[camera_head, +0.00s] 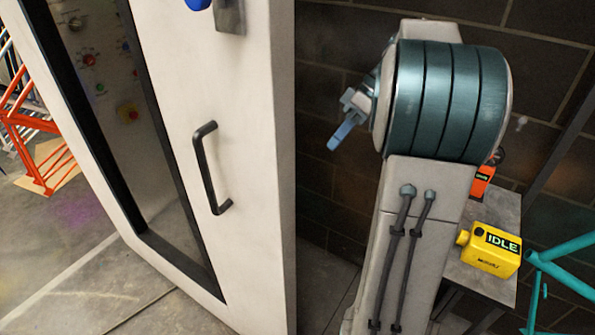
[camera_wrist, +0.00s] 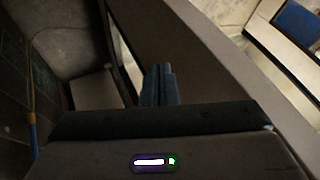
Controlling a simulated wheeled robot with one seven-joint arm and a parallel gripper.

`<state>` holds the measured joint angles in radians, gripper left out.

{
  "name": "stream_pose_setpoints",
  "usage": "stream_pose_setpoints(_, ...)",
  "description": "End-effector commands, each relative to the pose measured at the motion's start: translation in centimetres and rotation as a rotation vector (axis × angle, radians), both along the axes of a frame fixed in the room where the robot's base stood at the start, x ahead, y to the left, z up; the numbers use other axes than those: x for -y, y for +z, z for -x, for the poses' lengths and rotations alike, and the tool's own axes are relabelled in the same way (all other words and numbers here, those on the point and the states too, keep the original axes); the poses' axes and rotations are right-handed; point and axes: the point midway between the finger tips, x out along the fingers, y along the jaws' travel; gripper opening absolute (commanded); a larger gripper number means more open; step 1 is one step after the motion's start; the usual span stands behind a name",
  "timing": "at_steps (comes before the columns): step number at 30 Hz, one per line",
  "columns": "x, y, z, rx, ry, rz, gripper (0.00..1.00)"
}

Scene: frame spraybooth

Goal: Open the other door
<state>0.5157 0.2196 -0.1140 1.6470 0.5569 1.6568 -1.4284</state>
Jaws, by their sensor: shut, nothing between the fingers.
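A white door (camera_head: 255,190) with a tall dark-framed window stands at left centre in the head view. Its black bar handle (camera_head: 210,165) is upright on the face, with nothing holding it. A metal fitting (camera_head: 230,15) and a blue part sit above, cut off by the top edge. I cannot tell from these frames whether this is the other door. My gripper (camera_wrist: 158,70) is shut in the wrist view, with its blue-grey fingers together and empty. A broad grey panel (camera_wrist: 225,65) runs diagonally beyond the fingers; I cannot tell whether they touch it.
A control panel (camera_head: 95,60) with knobs and a red button shows through the window. An orange frame (camera_head: 35,125) stands at far left. A yellow box marked IDLE (camera_head: 489,250) sits on a grey stand (camera_head: 492,285) at right, near teal bars (camera_head: 560,270). A dark block wall (camera_head: 335,190) is behind.

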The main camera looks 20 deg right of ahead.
Motion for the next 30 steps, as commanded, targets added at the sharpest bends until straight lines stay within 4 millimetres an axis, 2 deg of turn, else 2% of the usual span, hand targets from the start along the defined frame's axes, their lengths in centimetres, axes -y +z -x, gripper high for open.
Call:
stream_pose_setpoints(5,-2.1,-2.0,-0.1,-0.004,0.011,-0.002,0.00)
stream_pose_setpoints(15,-6.4,-7.6,-0.1,-0.006,0.007,0.001,0.00)
stream_pose_setpoints(22,-8.5,-7.3,1.6,-0.002,0.003,0.003,0.00)
stream_pose_setpoints(30,-9.1,-7.5,2.2,-0.002,0.002,0.004,0.00)
